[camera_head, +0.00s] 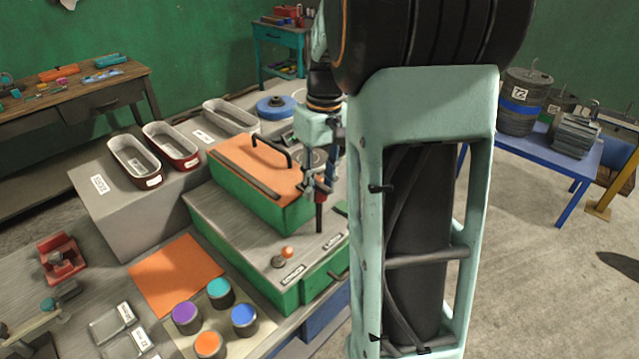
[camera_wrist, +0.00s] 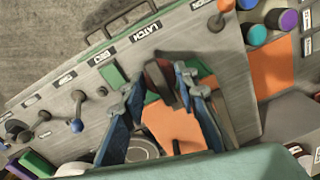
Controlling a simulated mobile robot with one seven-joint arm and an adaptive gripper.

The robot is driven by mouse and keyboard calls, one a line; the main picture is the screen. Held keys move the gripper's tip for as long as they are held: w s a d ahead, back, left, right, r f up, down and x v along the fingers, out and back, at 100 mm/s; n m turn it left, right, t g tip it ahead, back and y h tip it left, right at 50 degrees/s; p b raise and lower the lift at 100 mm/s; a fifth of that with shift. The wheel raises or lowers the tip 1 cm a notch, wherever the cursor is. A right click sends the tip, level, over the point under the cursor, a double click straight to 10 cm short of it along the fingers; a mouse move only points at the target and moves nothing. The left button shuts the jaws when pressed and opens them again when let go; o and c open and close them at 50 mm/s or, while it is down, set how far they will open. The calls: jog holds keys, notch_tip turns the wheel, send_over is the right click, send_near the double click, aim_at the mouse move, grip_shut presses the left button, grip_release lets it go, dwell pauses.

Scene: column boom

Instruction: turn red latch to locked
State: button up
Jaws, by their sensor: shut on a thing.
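The dark red latch handle (camera_wrist: 158,76) shows between my fingertips in the wrist view, above a panel with a label reading LATCH (camera_wrist: 145,32). My gripper (camera_wrist: 163,82) is shut on it, with a blue-sided finger on either side. In the head view my gripper (camera_head: 320,188) points down at the right end of the green box, and the dark lower part of the handle (camera_head: 319,218) stands below it, roughly upright. The fingers hide much of the latch, and I cannot read its locked or unlocked position.
A lever with an orange knob (camera_head: 287,252) stands on the grey top near the front. An orange lid with a black handle (camera_head: 270,155) lies behind it. Coloured cups (camera_head: 219,291) and an orange mat (camera_head: 175,274) are in front. More small levers (camera_wrist: 76,124) stand along the panel.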

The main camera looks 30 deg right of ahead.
dwell(0.3)
jog(key=o, duration=1.2)
jog(key=shift+c, duration=0.2)
notch_tip(320, 180, up, 12)
jog(key=shift+d, duration=0.35)
jog(key=shift+w, duration=0.1)
